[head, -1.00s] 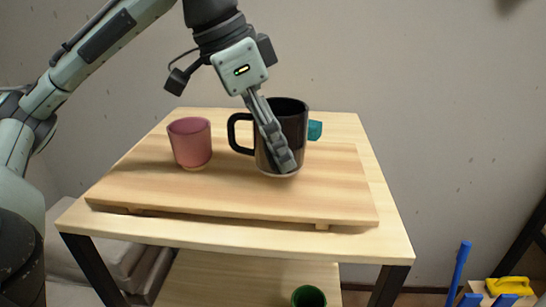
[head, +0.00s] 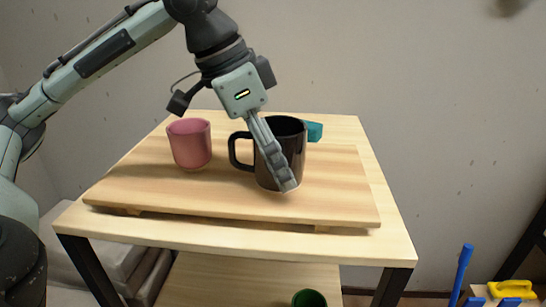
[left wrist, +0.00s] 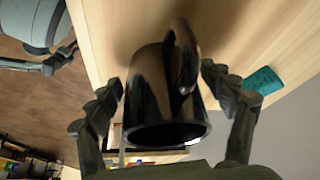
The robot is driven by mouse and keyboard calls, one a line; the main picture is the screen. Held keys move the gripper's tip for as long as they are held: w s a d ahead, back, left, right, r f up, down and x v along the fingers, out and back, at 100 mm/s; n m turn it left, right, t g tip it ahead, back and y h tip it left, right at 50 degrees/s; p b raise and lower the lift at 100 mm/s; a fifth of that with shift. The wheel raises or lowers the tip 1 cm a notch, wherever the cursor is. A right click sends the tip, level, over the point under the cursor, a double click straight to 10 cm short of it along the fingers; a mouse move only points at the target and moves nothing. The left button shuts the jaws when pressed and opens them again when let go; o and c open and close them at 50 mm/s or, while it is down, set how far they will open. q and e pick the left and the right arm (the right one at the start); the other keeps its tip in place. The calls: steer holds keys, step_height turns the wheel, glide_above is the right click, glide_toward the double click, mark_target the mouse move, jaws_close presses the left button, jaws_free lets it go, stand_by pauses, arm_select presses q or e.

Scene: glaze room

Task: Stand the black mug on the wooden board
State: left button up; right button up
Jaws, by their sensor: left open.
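The black mug (head: 292,140) stands upright on the wooden board (head: 220,200), right of the middle, with its handle to the left. My left gripper (head: 281,168) reaches down around the mug from above. In the head view one finger shows in front of the mug; the other is hidden behind it. In the left wrist view the open fingers lie either side of the mug (left wrist: 148,90), with a gap showing on both sides. My right gripper is in neither view.
A pink cup (head: 190,145) stands on the board left of the mug. A teal block (head: 314,131) lies behind the mug to the right. The board rests on a light wooden table (head: 395,225). A green cup (head: 309,298) is on the lower shelf.

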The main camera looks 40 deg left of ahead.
arm_select(q)
steer(key=shift+r, duration=0.25)
steer(key=p+v, duration=0.1)
steer(key=v, duration=0.5)
steer(key=shift+r+p, duration=0.25)
steer(key=shift+p, duration=0.15)
steer(key=shift+v, duration=2.7)
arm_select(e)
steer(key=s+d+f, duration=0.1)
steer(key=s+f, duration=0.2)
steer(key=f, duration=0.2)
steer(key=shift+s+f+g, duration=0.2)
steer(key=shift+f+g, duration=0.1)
